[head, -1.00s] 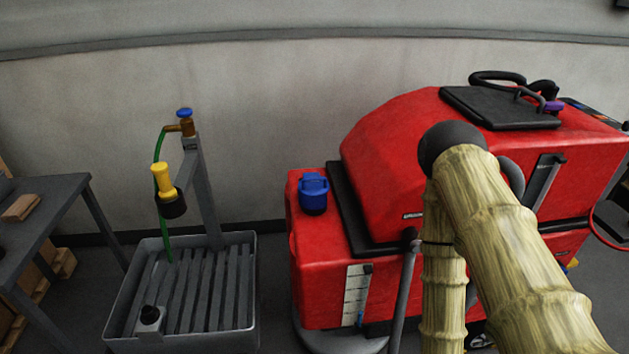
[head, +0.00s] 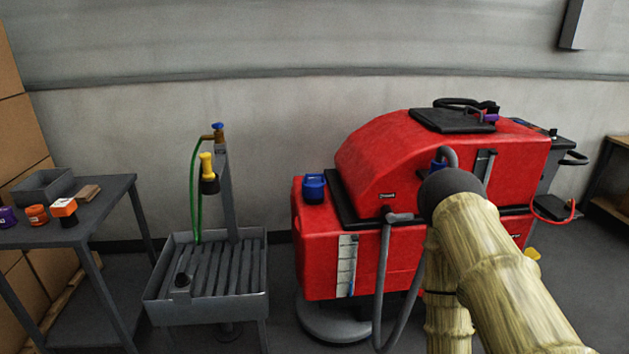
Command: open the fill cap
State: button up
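A blue cap (head: 314,188) sits on the top left corner of the red scrubber's lower tank (head: 318,253). It looks seated and upright. This is the likely fill cap; no lettering on it is readable. My arm, with tan ribbed links and a dark joint, rises at the lower right in front of the scrubber, to the right of the cap. My gripper is not in view. The arm hides part of the scrubber's right side and front, but not the cap. Another small blue part (head: 437,167) shows just behind the arm's dark joint.
Left of the scrubber stands a grey slatted sink (head: 256,306) with a tap post, green hose and yellow nozzle (head: 207,165). A grey table (head: 112,205) with small coloured items is at the far left. Grey hoses hang at the scrubber's front. Floor between sink and scrubber is narrow.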

aim_at(313, 183)
jog(key=u, duration=0.8)
jog(key=i, duration=0.95)
